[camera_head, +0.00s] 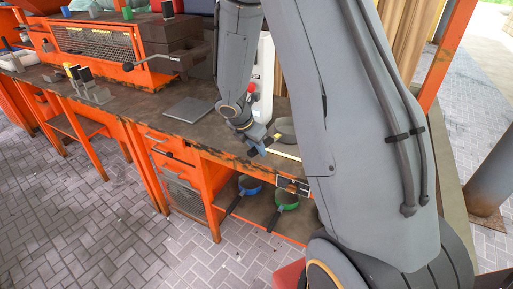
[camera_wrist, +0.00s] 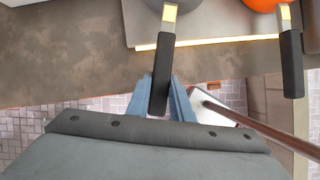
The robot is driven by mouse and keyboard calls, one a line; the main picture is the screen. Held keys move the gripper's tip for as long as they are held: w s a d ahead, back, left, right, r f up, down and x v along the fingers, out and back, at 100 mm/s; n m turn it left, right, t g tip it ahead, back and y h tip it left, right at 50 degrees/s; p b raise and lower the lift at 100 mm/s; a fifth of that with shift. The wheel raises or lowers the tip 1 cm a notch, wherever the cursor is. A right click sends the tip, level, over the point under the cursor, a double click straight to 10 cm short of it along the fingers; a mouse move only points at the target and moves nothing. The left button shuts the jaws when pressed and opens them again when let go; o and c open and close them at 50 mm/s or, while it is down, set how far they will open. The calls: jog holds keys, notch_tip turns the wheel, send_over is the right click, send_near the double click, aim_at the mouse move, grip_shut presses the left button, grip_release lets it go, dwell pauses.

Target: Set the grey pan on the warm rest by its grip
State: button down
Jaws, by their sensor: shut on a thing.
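The grey pan (camera_wrist: 176,4) is cut off at the top of the wrist view. Its black grip (camera_wrist: 162,72) points down toward me, with a pale yellow piece where it joins the pan. My gripper (camera_wrist: 160,98) has its blue fingers shut on the end of this grip. In the head view my gripper (camera_head: 258,147) is at the bench's front edge, and the grey pan (camera_head: 285,126) is partly hidden behind my arm. A flat grey plate (camera_head: 188,109) lies on the bench to the left; I cannot tell whether it is the warm rest.
An orange pan (camera_wrist: 262,4) with a black grip is right of the grey pan. A grey board (camera_wrist: 222,24) with a pale front edge lies under or behind them. Blue (camera_head: 249,185) and green (camera_head: 286,198) pans are on the lower shelf. The bench (camera_head: 155,103) is bare around the plate.

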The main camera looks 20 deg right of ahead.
jog(key=shift+f, duration=0.25)
jog(key=c, duration=1.5)
grip_release()
jog(key=shift+b+v, duration=0.45)
jog(key=shift+v, duration=3.5)
